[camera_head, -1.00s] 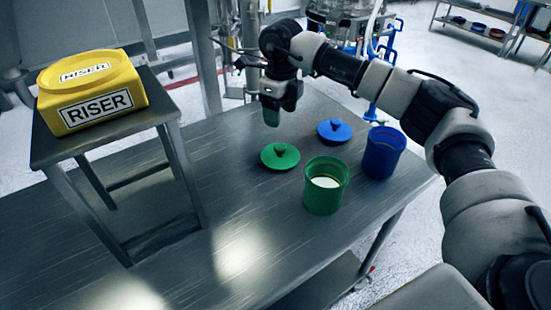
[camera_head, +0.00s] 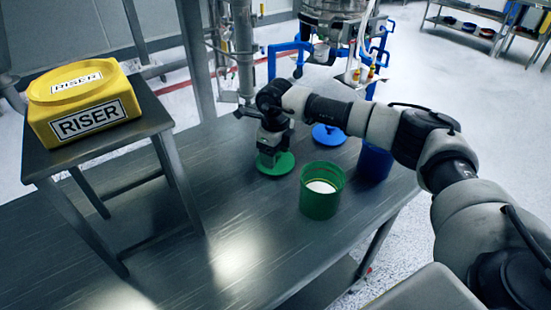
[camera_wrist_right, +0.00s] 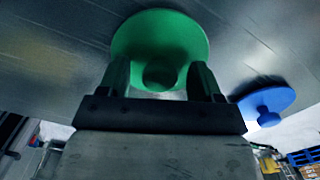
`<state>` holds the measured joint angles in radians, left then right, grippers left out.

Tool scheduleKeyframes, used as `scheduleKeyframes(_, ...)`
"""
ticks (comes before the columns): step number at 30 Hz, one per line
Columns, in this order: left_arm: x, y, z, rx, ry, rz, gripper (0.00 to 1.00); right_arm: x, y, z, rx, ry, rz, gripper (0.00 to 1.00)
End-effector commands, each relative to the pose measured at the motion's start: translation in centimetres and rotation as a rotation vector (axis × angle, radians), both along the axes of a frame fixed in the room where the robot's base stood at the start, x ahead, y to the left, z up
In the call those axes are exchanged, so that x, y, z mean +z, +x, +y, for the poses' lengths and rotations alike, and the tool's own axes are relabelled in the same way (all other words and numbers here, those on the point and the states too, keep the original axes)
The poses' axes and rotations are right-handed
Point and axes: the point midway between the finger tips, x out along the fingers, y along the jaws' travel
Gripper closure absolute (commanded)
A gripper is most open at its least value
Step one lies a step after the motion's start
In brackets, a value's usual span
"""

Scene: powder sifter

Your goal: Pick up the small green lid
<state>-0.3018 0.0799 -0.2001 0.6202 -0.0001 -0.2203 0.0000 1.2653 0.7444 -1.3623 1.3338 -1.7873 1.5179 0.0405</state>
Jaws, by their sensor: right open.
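The small green lid (camera_head: 277,167) lies on the metal table, left of the green container. In the right wrist view the green lid (camera_wrist_right: 160,40) is round with a knob (camera_wrist_right: 160,72) in its middle. My right gripper (camera_head: 268,160) is just above the lid in the head view and hides part of it. In the right wrist view my right gripper (camera_wrist_right: 163,76) is open, with one finger on each side of the knob; I cannot tell whether the fingers touch it. My left gripper is not in view.
A green container (camera_head: 321,190) with white powder stands to the right. A blue lid (camera_head: 328,135) and a blue container (camera_head: 374,162) are close behind my right arm. A yellow riser (camera_head: 84,105) sits on a stool at left. The front of the table is clear.

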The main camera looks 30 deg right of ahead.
Motion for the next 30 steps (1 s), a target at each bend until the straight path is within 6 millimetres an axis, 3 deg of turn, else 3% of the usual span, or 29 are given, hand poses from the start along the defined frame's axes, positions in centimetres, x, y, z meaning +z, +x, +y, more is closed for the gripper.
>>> scheduleKeyframes(8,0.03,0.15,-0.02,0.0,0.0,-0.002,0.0,-0.38,0.03,0.02,0.0,0.001,-0.001,0.35)
scheduleKeyframes(18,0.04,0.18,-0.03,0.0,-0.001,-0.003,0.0,-0.35,0.03,0.02,0.0,0.001,-0.001,0.87)
scheduleKeyframes(19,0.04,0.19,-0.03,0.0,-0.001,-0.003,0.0,-0.35,0.03,0.01,0.0,0.001,-0.001,0.89)
scheduleKeyframes(30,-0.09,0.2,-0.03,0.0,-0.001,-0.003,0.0,0.09,0.05,0.01,0.0,0.001,-0.002,0.89)
